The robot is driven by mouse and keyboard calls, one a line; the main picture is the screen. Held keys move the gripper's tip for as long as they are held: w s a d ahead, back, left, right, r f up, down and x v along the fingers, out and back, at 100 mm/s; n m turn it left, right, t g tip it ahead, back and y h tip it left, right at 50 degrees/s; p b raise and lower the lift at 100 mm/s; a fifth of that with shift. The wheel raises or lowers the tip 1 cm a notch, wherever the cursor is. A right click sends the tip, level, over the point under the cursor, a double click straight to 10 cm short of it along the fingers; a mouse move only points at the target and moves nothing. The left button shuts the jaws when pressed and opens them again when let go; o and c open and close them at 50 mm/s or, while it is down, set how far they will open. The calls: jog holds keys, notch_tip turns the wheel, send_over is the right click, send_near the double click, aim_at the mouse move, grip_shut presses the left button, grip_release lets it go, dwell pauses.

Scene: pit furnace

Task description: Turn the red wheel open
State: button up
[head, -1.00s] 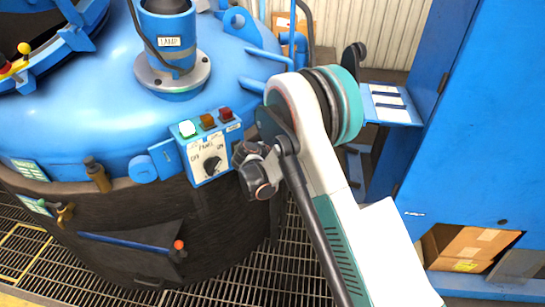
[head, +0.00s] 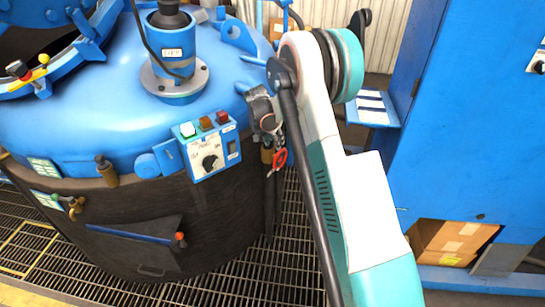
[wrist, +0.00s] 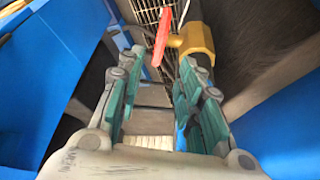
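The red wheel (head: 277,160) shows in the head view as a small ring at the right side of the dark furnace wall, just below my wrist. In the wrist view the red wheel (wrist: 162,37) is seen nearly edge-on, beside a brass valve body (wrist: 192,41). My gripper (wrist: 162,70) is open, with a finger on each side of the wrist picture. The wheel shows beyond the fingertips, between them and a little above in the picture. Nothing is held. Whether a finger touches the wheel or valve cannot be told. In the head view my fingers are hidden.
The blue furnace lid (head: 90,110) and a control panel (head: 208,145) stand left of my arm. A tall blue cabinet (head: 470,120) is at right, with cardboard boxes (head: 455,243) low in it. Floor grating (head: 245,265) lies between.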

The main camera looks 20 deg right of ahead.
aim_at(280, 155)
jog(key=b+x, duration=0.3)
jog(key=x, duration=0.9)
jog(key=shift+d+f+b, duration=0.15)
jog(key=shift+f+b, duration=0.05)
jog(key=shift+b, duration=0.1)
grip_shut()
